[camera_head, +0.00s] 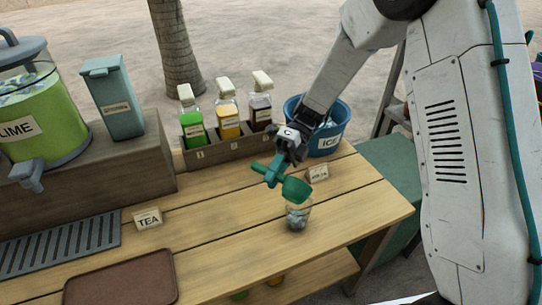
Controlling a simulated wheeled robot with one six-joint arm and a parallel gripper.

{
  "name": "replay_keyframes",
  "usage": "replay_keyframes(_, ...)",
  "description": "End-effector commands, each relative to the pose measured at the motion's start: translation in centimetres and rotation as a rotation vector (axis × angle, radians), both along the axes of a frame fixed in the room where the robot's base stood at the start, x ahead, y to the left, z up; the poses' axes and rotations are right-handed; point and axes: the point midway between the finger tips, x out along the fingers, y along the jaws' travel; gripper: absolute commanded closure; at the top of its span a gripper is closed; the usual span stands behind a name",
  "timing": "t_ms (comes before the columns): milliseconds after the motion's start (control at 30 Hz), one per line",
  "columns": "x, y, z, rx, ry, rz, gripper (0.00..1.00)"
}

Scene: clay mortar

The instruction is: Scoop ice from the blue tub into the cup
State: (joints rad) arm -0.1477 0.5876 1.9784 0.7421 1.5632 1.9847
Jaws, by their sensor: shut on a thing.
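My gripper (284,158) is shut on the handle of a green scoop (296,189). The scoop's bowl hangs just above a clear cup (298,222) on the wooden table. The cup stands upright near the table's right part and holds some greyish pieces that look like ice. Whether the scoop touches the cup's rim, and whether its bowl holds anything, I cannot tell. The blue tub (334,138), labelled ICE, stands behind my gripper at the back right. Ice shows in its top, partly hidden by my arm.
A small card (317,173) stands behind the cup. A rack (224,150) with 3 bottles is at the back. A TEA sign (148,218), brown tray (122,281), grey grate (62,247) and green LIME dispenser (40,112) are left. Clear planks (226,229) lie left of the cup.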

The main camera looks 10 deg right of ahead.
Motion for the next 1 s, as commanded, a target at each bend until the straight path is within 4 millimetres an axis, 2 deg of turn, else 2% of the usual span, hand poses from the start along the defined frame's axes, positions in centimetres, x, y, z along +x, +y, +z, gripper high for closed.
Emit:
replay_keyframes(233,-0.3,0.3,0.1,-0.084,-0.108,0.003,0.99)
replay_keyframes(700,-1.3,1.1,0.0,-0.554,-0.697,0.007,0.99)
replay_keyframes(1000,-1.1,0.9,1.5,-0.704,-0.869,0.004,0.99)
